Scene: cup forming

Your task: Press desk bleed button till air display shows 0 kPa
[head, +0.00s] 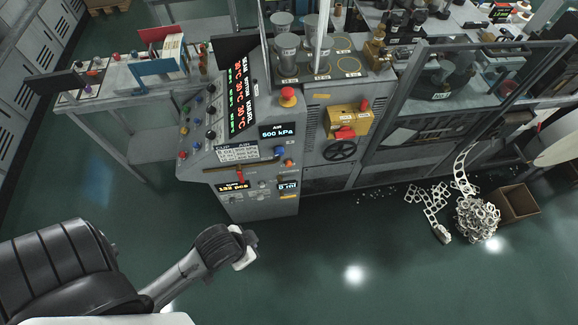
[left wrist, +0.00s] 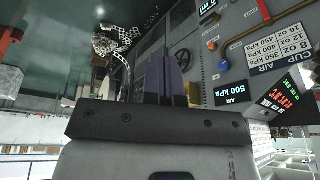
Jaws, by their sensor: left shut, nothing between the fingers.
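The air display (head: 277,131) on the desk's front panel reads 500 kPa. It also shows upside down in the left wrist view (left wrist: 232,93). Below it are a blue button (head: 279,151) and an orange button (head: 288,163); I cannot read which is the bleed button. The blue button (left wrist: 224,66) and orange button (left wrist: 212,46) also show in the left wrist view. My left gripper (head: 245,247) is below and in front of the panel, apart from it. My right gripper is not in view.
A red mushroom button (head: 288,96) stands on the desk above the air display. A brown curved bar (head: 242,165) juts from the panel left of the buttons. Scrap webbing (head: 477,218) and a cardboard box (head: 516,203) lie at right. The green floor before the desk is clear.

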